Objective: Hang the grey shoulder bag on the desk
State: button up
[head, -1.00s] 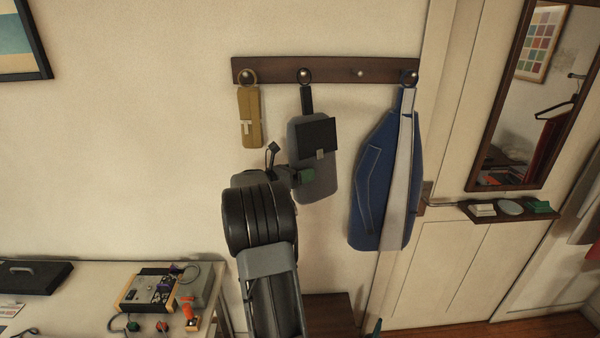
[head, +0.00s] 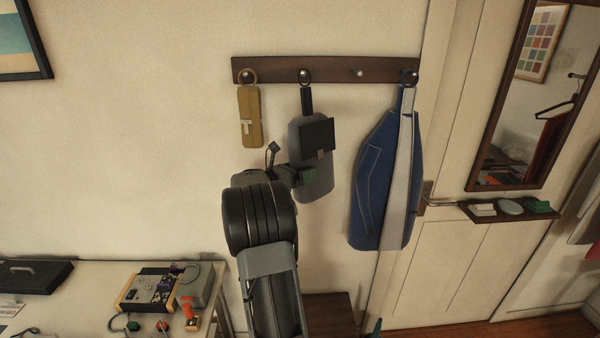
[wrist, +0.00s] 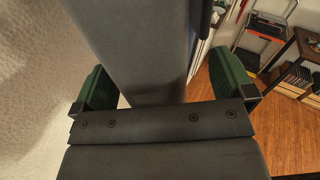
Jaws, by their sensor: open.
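The grey shoulder bag (head: 316,185) hangs by its dark strap from the second hook of the wall rack. It has a dark flap and a small clasp. My gripper (head: 292,174) is at the bag's lower left in the head view, partly hidden by my arm. In the wrist view my gripper (wrist: 165,85) is open, with a green-padded finger on each side of the grey bag (wrist: 130,40). Gaps show between the bag and both fingers. The desk (head: 75,300) is at the lower left in the head view.
The wooden rack (head: 335,72) also holds a tan item (head: 250,120) on the left and a blue garment (head: 372,180) on the right. Its third hook (head: 359,73) is bare. A small shelf (head: 535,215) juts out below the mirror.

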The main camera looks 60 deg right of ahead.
jog(key=shift+f, duration=0.1)
jog(key=b+v, duration=0.4)
jog(key=v, duration=0.9)
jog(key=shift+w+a, duration=0.2)
jog(key=shift+a, duration=0.2)
